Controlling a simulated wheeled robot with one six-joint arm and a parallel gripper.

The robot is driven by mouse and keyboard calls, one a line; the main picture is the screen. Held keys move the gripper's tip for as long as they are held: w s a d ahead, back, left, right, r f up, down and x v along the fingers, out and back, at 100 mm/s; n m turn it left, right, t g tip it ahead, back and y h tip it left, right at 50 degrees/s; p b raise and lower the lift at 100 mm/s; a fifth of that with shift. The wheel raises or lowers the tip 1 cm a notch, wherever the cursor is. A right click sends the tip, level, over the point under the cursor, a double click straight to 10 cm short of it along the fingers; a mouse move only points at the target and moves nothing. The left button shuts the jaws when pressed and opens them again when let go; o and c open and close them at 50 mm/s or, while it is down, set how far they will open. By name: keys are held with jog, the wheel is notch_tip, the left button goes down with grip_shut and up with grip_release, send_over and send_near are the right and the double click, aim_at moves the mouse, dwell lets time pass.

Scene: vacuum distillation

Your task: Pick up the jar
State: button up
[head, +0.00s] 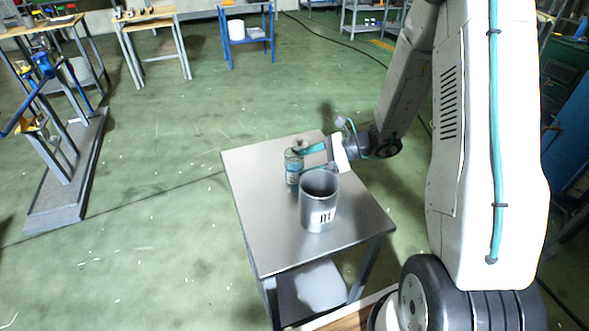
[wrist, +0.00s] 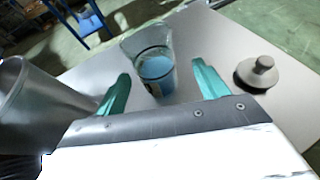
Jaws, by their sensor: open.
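The jar is a clear glass vessel with blue liquid, standing upright on the metal table. It shows in the head view (head: 292,169) and in the wrist view (wrist: 156,68). My gripper (head: 306,160) is just right of the jar in the head view, with its teal fingers pointing at it. In the wrist view my gripper (wrist: 161,73) is open. The jar shows between the two fingertips, a little beyond them, and nothing is gripped. I cannot tell whether a finger touches the glass. The fingers partly cover the jar's right side in the head view.
A large grey cylindrical container (head: 318,212) with a white label stands close in front of the jar; it fills the left of the wrist view (wrist: 42,100). A grey knobbed lid (wrist: 258,74) lies right of the jar there. The front left of the tabletop (head: 262,232) is clear.

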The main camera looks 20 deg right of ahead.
aim_at(295, 166)
jog(key=x, duration=0.4)
jog(key=shift+s+a, duration=0.25)
jog(key=c, duration=1.2)
jog(key=shift+r, duration=0.1)
